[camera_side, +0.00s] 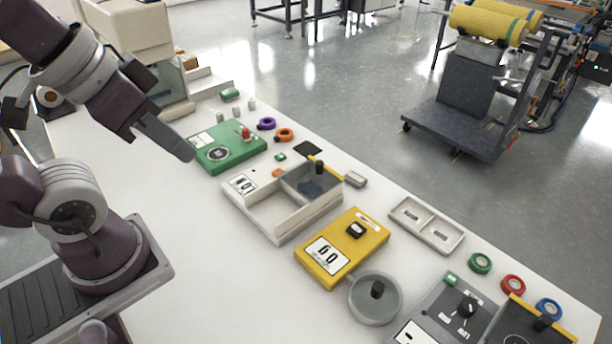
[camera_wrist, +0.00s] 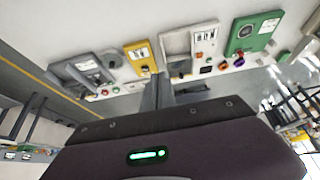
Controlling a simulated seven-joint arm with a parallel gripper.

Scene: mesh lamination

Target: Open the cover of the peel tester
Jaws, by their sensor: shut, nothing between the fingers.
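Two devices have a dark see-through cover with a black knob and a yellow edge strip; I cannot tell by a label which is the peel tester. One is a beige box (camera_side: 268,219) mid-table, its cover (camera_side: 313,183) lying over the right part beside an open compartment. The other is a grey unit (camera_side: 440,312) at the lower right, its cover (camera_side: 526,325) cut off by the frame. In the wrist view the beige box (camera_wrist: 175,43) and grey unit (camera_wrist: 75,66) show beyond the fingers. My gripper (camera_side: 189,156) is shut and empty, above the table near the green device; its fingers (camera_wrist: 158,88) touch nothing.
Coloured tape rolls (camera_side: 480,263) lie along the far edge. The white table (camera_side: 180,240) is clear on the near side.

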